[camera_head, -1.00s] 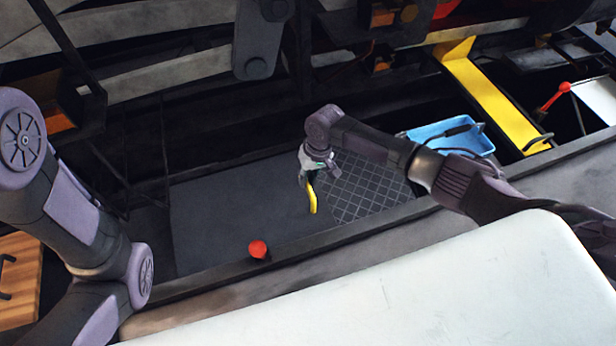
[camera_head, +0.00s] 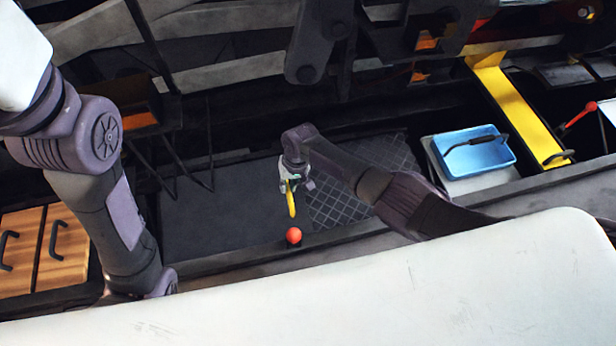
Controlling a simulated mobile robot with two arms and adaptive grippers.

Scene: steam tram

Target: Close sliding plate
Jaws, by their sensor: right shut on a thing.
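A dark flat plate (camera_head: 225,207) lies in the recess in the middle of the head view. A grid-patterned panel (camera_head: 340,208) lies to its right. A yellow handle (camera_head: 292,203) stands near the line between the two; which panel it is fixed to is not clear. My right gripper (camera_head: 290,182) is shut on the yellow handle from above, with its forearm coming in from the right and hiding part of the grid. My left arm shows at the left, but its gripper is not in view.
A red ball knob (camera_head: 294,236) stands at the front rail, just below the yellow handle. A blue tray (camera_head: 472,152) and a yellow strip (camera_head: 515,112) lie to the right. Wooden drawers (camera_head: 62,248) are at the left. A white surface (camera_head: 420,285) fills the foreground.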

